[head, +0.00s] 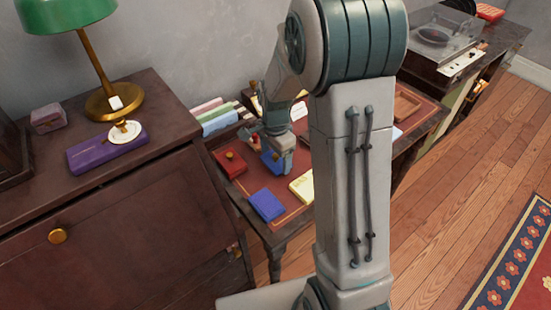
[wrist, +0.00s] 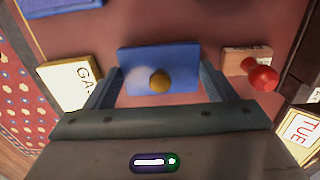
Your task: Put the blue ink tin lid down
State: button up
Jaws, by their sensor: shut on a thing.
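The blue ink tin lid (wrist: 135,60) is a blue rectangle with a round gold knob, seen from above in the wrist view. My gripper (wrist: 160,88) is shut on it, one finger at each short side. In the head view, the lid (head: 270,161) shows low over the red desk top, at the fingers of my gripper (head: 274,156). I cannot tell whether a tin is under it or whether it touches anything. Another flat blue object (head: 267,205) lies near the desk's front edge; I cannot tell if it is a tin.
A red tin (head: 230,165) with a gold knob stands left of the lid. A yellow box (wrist: 68,84) and a red-knobbed stamp (wrist: 262,78) flank my fingers. A calendar block (wrist: 300,130) is close by. Bare red desk top (head: 278,185) shows in front.

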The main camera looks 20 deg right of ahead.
jog(key=shift+f, duration=0.7)
jog(key=shift+f, duration=0.2)
jog(key=o, duration=1)
jog(key=shift+r, duration=0.2)
